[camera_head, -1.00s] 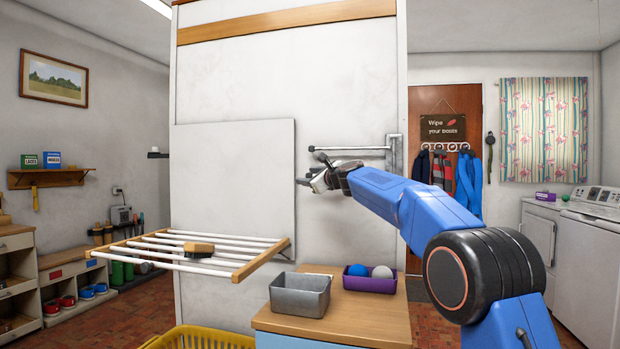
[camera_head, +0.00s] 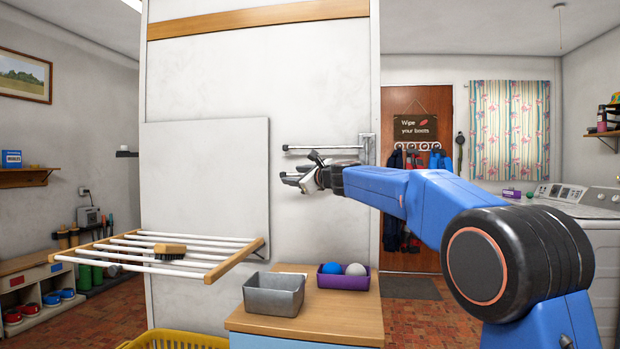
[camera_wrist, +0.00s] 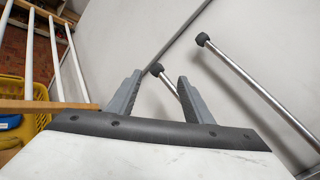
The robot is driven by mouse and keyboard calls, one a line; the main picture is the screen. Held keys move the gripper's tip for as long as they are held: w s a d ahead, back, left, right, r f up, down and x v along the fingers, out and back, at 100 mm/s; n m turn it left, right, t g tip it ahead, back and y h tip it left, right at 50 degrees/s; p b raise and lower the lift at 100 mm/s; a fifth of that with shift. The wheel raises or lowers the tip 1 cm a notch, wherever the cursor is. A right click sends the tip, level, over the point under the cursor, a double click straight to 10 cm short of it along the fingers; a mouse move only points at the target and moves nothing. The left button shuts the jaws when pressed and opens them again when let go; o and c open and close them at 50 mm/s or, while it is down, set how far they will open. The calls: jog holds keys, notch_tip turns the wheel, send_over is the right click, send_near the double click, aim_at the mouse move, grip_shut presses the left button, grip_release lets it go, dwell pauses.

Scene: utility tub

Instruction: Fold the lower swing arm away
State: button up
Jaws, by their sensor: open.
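The upper swing arm (camera_head: 320,147) is a thin metal rod with a dark knob. It runs left from a wall bracket (camera_head: 367,148). In the head view my gripper (camera_head: 302,170) is just below it and largely hides the lower swing arm. In the wrist view the lower swing arm (camera_wrist: 164,80), with its dark knob, shows in the gap between my fingertips (camera_wrist: 160,76); the right finger covers the rest of it. My jaws are open. I cannot tell whether the rod is within their reach. The upper swing arm also shows at the right (camera_wrist: 245,82).
A drying rack (camera_head: 234,268) with a brush (camera_head: 170,249) juts out at lower left. Below are a grey bin (camera_head: 273,290) and a purple tray (camera_head: 341,283) on a cabinet, and a yellow basket (camera_head: 178,340).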

jog(key=v, duration=0.8)
jog(key=shift+s, duration=0.2)
jog(key=shift+d, duration=0.1)
